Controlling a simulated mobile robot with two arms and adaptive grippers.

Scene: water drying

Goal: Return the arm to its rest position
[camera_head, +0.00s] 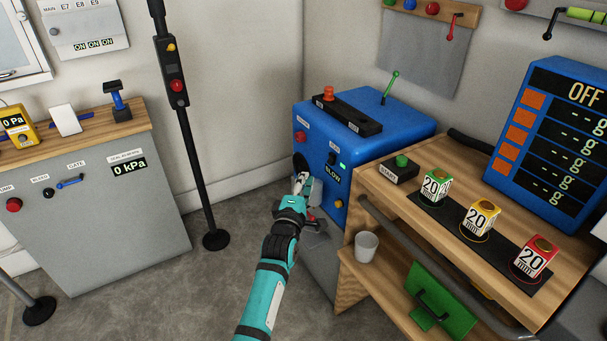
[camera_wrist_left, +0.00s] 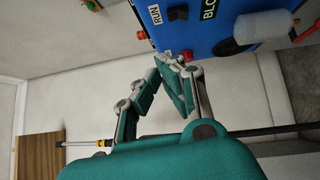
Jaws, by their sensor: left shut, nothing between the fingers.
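My left gripper (camera_head: 300,184) is at the end of the teal arm that reaches up from the bottom middle of the head view. It is in front of the lower left side of the blue machine (camera_head: 395,115), which has a label reading BLOW. In the left wrist view my left gripper (camera_wrist_left: 178,64) has its fingertips together with nothing between them, close to the blue panel (camera_wrist_left: 205,32) with a RUN label. I cannot tell if it touches the panel. My right gripper is not in view.
Right of the arm stands a wooden cart (camera_head: 365,190) with green, yellow and red blocks marked 20 on a black strip and a white cup (camera_head: 366,246) on a lower shelf. A black post (camera_head: 192,150) stands at left, near a grey cabinet (camera_head: 110,220). Floor between is clear.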

